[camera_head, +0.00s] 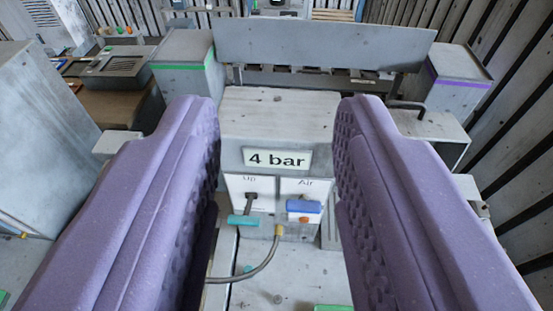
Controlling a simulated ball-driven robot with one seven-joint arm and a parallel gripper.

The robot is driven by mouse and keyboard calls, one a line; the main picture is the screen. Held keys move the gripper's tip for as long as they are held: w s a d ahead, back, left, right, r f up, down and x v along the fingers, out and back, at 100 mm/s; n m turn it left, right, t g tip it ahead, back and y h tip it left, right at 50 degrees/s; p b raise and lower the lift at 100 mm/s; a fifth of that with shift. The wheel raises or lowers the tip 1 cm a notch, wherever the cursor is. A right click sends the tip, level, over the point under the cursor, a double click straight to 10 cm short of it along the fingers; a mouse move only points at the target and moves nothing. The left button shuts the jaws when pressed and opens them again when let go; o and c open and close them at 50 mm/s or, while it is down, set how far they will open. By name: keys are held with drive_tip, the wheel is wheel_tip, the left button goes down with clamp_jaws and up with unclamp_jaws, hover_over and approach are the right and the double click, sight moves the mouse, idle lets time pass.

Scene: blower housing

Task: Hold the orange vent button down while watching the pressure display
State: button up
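The orange vent button (304,219) sits low on the front of a grey box, on the white panel marked "Air", just under a blue part (303,206). The pressure display (277,159) above it reads "4 bar". My gripper (280,110) has two purple, dimpled fingers spread wide on either side of the grey box in the picture. It is open, with nothing between the fingers. I see no contact between a finger and the button.
A teal handle (243,220) is on the "Up" panel left of the button. A hose (262,266) curves below the panels. A grey box with a green stripe (185,65) and one with a purple stripe (455,78) stand behind.

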clamp_jaws()
idle(1.7)
